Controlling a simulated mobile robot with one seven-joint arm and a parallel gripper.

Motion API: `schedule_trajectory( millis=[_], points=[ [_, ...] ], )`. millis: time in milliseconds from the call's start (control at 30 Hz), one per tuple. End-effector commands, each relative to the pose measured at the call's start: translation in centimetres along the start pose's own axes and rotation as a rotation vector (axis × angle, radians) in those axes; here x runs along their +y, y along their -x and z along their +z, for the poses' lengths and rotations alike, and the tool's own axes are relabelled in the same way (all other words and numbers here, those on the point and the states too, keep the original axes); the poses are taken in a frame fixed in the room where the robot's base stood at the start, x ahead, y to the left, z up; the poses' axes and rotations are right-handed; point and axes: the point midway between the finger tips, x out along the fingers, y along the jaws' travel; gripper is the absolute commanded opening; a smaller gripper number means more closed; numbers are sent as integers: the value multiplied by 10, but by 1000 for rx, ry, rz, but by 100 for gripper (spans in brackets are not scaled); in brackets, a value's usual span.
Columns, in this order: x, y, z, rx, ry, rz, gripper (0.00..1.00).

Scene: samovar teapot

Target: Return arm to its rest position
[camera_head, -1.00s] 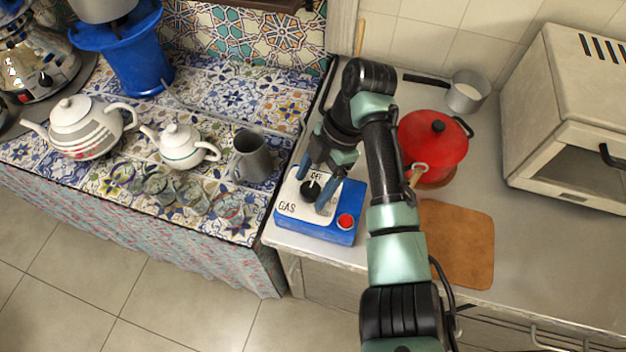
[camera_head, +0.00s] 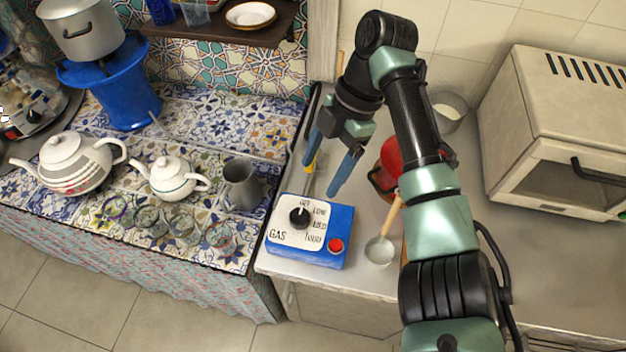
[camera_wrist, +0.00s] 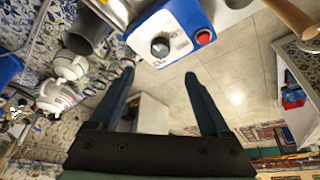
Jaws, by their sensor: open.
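My gripper (camera_head: 322,168) is open and empty, with its two blue fingers spread apart. In the head view it is raised above the counter, behind and above the blue gas control box (camera_head: 309,232). The box has a white face, a black knob (camera_head: 299,217) whose pointer is toward OFF, and a red button (camera_head: 335,245). In the wrist view the fingers (camera_wrist: 158,82) are apart with nothing between them, and the gas box (camera_wrist: 172,32) lies beyond their tips. My arm hides much of the red pot (camera_head: 391,155) in the head view.
A ladle (camera_head: 380,249) lies right of the box. A metal saucepan (camera_head: 447,112) and an oven (camera_head: 555,140) stand behind and right. On the left tiled counter are two white teapots (camera_head: 172,177), a grey pitcher (camera_head: 241,186) and several glasses. A shelf (camera_head: 222,32) is above.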

Motion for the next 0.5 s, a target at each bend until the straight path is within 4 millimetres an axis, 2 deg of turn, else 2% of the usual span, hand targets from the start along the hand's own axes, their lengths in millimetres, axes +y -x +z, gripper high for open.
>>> schedule_trajectory(
  millis=[133,500],
  points=[
    [0,12,0,-1,-1,0,81],
    [0,12,0,1,0,0,81]
  ],
)
